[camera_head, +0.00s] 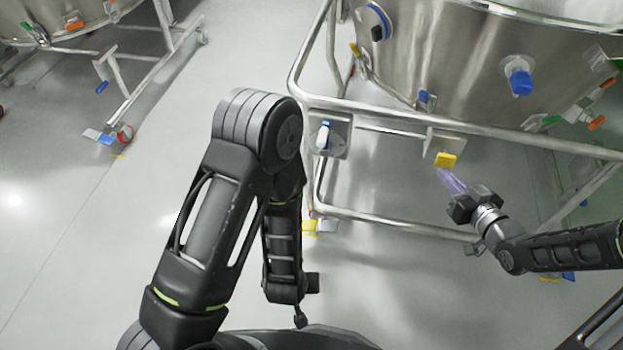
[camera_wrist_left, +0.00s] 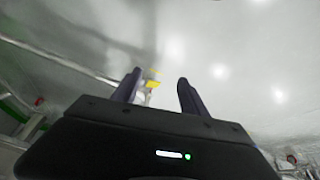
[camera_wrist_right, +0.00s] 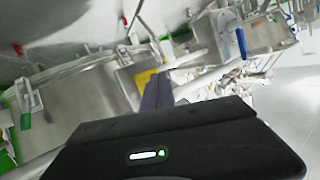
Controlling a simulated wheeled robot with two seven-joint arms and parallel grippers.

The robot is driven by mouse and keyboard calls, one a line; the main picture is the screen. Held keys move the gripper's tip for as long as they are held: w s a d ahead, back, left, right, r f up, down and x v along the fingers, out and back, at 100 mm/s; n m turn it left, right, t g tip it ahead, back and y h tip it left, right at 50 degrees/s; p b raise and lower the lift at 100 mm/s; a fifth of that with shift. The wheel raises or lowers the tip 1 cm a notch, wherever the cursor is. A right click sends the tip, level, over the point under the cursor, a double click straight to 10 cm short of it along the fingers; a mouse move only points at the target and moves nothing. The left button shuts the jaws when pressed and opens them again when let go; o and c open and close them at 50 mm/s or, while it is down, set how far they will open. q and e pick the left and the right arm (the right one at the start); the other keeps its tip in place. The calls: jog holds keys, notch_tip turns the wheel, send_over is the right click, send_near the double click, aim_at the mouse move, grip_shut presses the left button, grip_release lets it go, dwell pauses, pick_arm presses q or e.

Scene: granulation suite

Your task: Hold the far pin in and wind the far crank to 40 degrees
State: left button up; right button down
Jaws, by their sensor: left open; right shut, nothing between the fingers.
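A steel vessel (camera_head: 440,70) stands in a tubular frame. Another plate farther left carries a blue and white handle (camera_head: 324,135), which may be the crank. Which is the far one I cannot tell. My right gripper (camera_head: 450,182) is shut and empty, its purple fingertips just below the yellow block; contact is unclear. Yellow also shows behind the right fingers (camera_wrist_right: 155,92) in the right wrist view. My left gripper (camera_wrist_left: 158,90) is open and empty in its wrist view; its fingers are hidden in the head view.
The frame's rail (camera_head: 395,125) runs between the two plates. Blue, green and orange fittings stick out from the vessel. A second framed vessel (camera_head: 75,20) stands at the upper left. Grey floor (camera_head: 70,210) is open at the left.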

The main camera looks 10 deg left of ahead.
pick_arm(q)
jog(key=w+a+r+t+y, duration=0.25)
jog(key=w+r+t, duration=0.25)
jog(key=w+r, duration=0.35)
jog(key=t+y, duration=0.2)
jog(key=t, duration=0.6)
send_near(324, 146)
jog(key=s+a, duration=0.1)
jog(key=a, duration=0.2)
jog(key=shift+s, duration=0.1)
jog(key=w, duration=1.2)
jog(key=shift+w, duration=0.4)
jog(key=shift+s, duration=0.1)
pick_arm(e)
jog(key=shift+w, duration=0.1)
jog(key=shift+w, duration=1.8)
pick_arm(q)
grip_shut()
